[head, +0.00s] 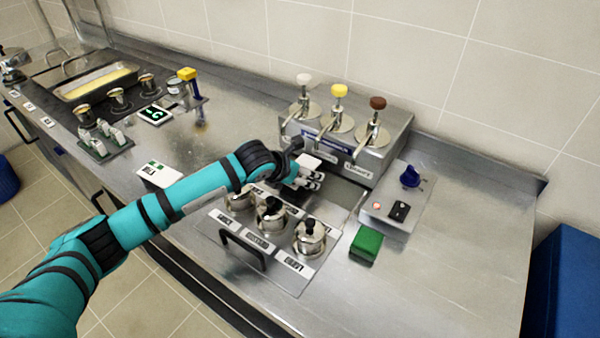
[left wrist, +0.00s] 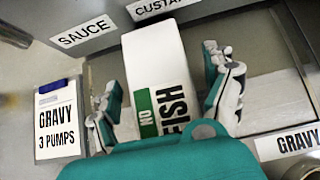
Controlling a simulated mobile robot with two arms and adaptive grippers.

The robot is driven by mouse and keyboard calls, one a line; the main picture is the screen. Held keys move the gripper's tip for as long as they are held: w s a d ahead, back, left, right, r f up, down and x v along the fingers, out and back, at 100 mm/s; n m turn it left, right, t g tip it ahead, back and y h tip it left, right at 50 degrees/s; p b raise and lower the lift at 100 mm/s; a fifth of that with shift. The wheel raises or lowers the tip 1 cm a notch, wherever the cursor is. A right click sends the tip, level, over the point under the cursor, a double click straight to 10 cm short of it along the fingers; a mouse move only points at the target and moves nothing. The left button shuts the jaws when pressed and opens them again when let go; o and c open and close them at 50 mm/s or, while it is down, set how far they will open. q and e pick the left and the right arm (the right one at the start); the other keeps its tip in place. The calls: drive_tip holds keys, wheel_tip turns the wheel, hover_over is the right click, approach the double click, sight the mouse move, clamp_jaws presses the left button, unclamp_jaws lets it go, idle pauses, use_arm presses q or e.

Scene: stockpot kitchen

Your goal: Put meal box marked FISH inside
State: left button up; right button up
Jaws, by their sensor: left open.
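A white meal box (left wrist: 155,65) is in the left wrist view, with a green patch reading NO beside the black word FISH. My left gripper (head: 312,176) is in front of the pump dispenser in the head view. In the left wrist view its open fingers (left wrist: 166,98) stand on either side of the box, with a gap on the right; contact on the left is unclear. In the head view the arm and gripper mostly hide this spot. A flat white item with a green patch (head: 158,174) lies on the counter left of my arm, its lettering too small to read. My right gripper is out of view.
The dispenser (head: 378,161) has white, yellow and brown pumps. A GRAVY 3 PUMPS card (left wrist: 58,118) is left of the box. Lidded pots (head: 310,237) and a black handle (head: 240,250) are in front.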

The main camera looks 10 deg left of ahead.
use_arm(q)
drive_tip(key=shift+w+d+f, duration=0.1)
drive_tip(key=shift+w+f, duration=0.1)
drive_tip(key=c, duration=1.5)
drive_tip(key=shift+r, duration=0.1)
drive_tip(key=shift+c, duration=0.7)
drive_tip(key=shift+r, duration=0.1)
